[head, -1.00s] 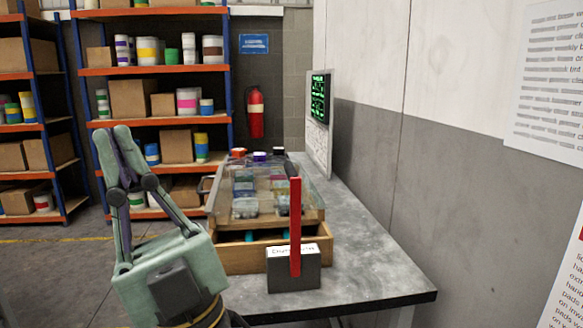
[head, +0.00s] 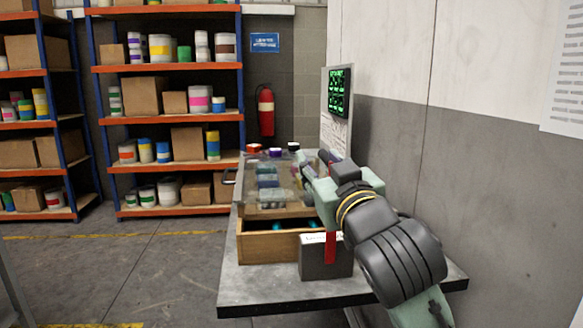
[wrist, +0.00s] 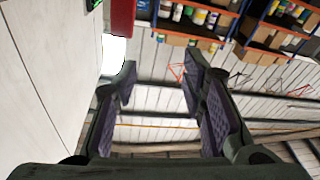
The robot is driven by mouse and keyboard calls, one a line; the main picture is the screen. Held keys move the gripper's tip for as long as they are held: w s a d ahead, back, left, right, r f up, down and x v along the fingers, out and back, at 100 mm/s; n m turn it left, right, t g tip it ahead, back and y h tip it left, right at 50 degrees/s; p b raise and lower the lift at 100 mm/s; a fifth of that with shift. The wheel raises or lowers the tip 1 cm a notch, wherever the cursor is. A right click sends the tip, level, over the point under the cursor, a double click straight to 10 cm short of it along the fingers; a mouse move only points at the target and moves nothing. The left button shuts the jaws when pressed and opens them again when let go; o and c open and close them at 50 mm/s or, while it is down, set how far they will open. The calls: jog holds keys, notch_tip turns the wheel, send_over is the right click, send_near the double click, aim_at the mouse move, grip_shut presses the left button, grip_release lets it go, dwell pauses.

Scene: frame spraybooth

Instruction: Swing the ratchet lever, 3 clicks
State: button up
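The red ratchet lever (head: 330,248) rises from a grey box (head: 318,264) at the near end of the bench. In the head view my gripper and wrist cover its upper part. My gripper (head: 310,168) is above the box, tilted, with its fingers toward the far end of the bench. In the wrist view my gripper (wrist: 160,74) is open, with a clear empty gap between its fingers. A red bar (wrist: 122,15), seemingly the lever, shows at the top edge by the left finger, outside the gap. I cannot tell whether they touch.
A wooden drawer unit (head: 265,247) with a clear-lidded case stands behind the box on the grey bench (head: 255,290). A panel with a green screen (head: 339,91) stands at the back. The wall (head: 480,160) is close on the right. The floor at left is free.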

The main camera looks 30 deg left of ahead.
aim_at(328, 160)
jog(key=w+d+f+m+h, duration=0.1)
jog(key=w+d+f+h, duration=0.1)
jog(key=d+h, duration=0.1)
jog(key=p+x, duration=0.2)
jog(key=x, duration=0.8)
jog(key=shift+w+f, duration=0.1)
jog(key=shift+w, duration=0.1)
jog(key=shift+c, duration=0.5)
grip_shut()
